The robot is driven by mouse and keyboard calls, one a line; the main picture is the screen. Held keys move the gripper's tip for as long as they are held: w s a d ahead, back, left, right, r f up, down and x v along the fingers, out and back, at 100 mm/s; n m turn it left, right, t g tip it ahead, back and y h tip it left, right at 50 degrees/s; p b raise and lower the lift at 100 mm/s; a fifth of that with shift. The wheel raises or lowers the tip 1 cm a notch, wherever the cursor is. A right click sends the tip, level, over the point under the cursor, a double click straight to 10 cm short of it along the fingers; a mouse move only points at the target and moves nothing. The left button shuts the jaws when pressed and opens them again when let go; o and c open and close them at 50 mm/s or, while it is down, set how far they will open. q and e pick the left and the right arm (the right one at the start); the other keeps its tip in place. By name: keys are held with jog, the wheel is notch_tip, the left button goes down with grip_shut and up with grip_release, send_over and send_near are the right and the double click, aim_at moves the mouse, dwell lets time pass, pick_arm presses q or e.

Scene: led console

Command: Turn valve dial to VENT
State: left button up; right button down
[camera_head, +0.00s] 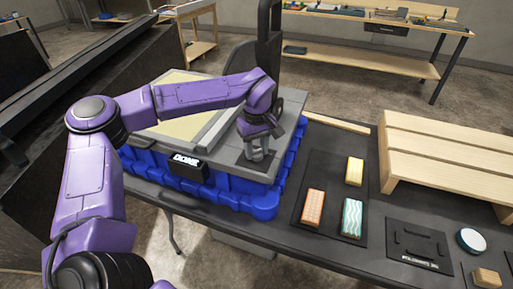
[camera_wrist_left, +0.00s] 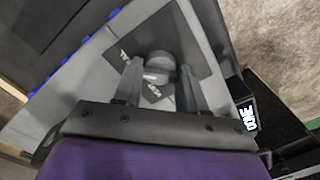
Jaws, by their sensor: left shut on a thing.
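My left gripper (camera_head: 257,151) reaches down over the right part of the grey console top (camera_head: 215,160). Its fingers are shut on the round grey valve dial (camera_wrist_left: 158,66), one finger on each side. The dial sits on a dark square plate (camera_wrist_left: 190,50) with small white labels; one label (camera_wrist_left: 154,90) lies close to the dial, and its letters are too small to read surely. In the head view the fingers mostly hide the dial. I cannot tell where the dial points. My right gripper is not in view.
A black DONE box (camera_head: 187,166) sits at the console's front edge. The console rests on a blue crate (camera_head: 252,205). To its right are a dark mat (camera_head: 333,175) with three coloured blocks, a wooden slatted stand (camera_head: 445,155) and a round white-topped thing (camera_head: 471,240).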

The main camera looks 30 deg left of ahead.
pick_arm(q)
jog(key=shift+n, duration=0.3)
jog(key=shift+r+n+p, duration=0.1)
jog(key=shift+n+p, duration=0.35)
jog(key=shift+n, duration=0.15)
jog(key=shift+n+p, duration=0.45)
jog(key=shift+n, duration=0.75)
jog(key=n, duration=0.4)
jog(key=shift+n+p, duration=0.3)
jog(key=shift+p, duration=0.05)
jog(key=n, duration=0.4)
jog(key=shift+n+b, duration=0.45)
jog(key=shift+n, duration=2.05)
jog(key=o, duration=1.1)
jog(key=shift+c, duration=0.2)
